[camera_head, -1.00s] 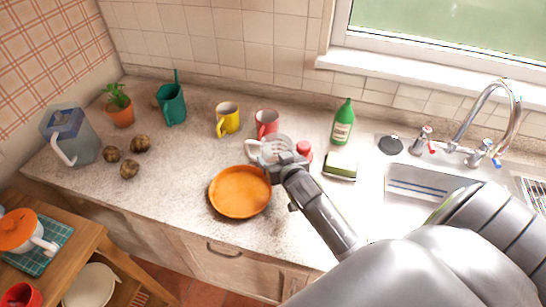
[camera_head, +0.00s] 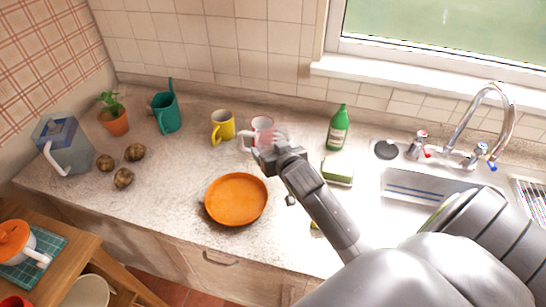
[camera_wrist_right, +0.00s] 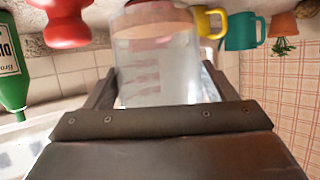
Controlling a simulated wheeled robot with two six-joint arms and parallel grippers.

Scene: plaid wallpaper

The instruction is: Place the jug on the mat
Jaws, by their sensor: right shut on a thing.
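In the right wrist view the jug (camera_wrist_right: 158,70) fills the space between the fingers, see-through with faint markings. Whether its base is clear of the counter cannot be told. A teal grid mat (camera_head: 48,243) lies on the wooden table at lower left, with a white pot with an orange lid (camera_head: 14,242) standing on it. My left gripper is not in view.
A green bottle (camera_head: 338,129) and sponge (camera_head: 338,171) are right.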

